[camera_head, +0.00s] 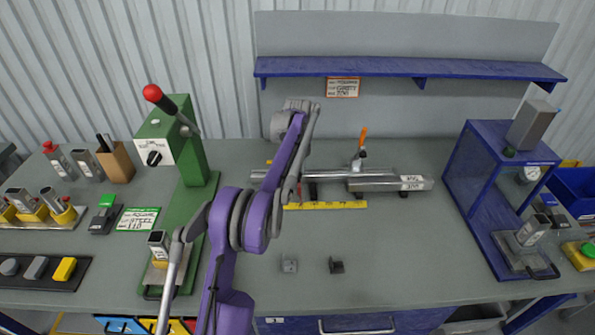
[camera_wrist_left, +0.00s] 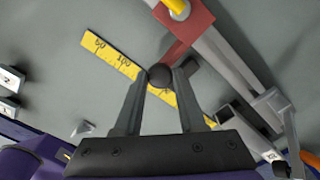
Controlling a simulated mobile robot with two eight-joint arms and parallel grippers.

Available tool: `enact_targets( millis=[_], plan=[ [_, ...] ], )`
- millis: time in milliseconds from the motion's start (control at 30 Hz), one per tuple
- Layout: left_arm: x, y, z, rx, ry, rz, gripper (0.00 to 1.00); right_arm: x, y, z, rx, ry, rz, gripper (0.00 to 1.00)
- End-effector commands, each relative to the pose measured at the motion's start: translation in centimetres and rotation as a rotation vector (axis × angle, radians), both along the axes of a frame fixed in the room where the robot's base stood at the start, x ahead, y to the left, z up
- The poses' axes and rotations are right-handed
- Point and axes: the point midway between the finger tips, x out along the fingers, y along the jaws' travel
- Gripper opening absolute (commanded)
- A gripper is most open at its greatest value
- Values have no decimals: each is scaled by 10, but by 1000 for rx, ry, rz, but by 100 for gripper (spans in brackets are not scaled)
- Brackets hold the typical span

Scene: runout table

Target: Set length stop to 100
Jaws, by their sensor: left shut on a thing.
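In the left wrist view the length stop is a red block (camera_wrist_left: 186,28) on a silver rail (camera_wrist_left: 225,58), with a round black knob (camera_wrist_left: 160,76) on its near side. My left gripper (camera_wrist_left: 160,84) is shut on this knob. The knob lies at the edge of the yellow scale (camera_wrist_left: 105,55), a little past the printed 100, on the side away from the 60 or 80 mark, which is hard to read. My right gripper is not in view.
A labelled grey bar (camera_head: 375,185) lies by the rail, below an orange-handled clamp (camera_head: 362,140). Left stands a green press (camera_head: 200,165) with a red-knobbed lever; right stands a blue frame (camera_head: 480,200). Two small blocks (camera_head: 289,265) (camera_head: 336,265) sit on the bench front.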

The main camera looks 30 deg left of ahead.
Motion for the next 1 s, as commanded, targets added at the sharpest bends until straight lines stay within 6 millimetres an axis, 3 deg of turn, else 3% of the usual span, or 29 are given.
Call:
enact_targets(
  millis=[100, 1000],
  plan=[
    [0, 0, 0, 0, 0, 0, 0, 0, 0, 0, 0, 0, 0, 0],
    [0, 0, 0, 0, 0, 0, 0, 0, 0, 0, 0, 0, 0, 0]
  ],
)
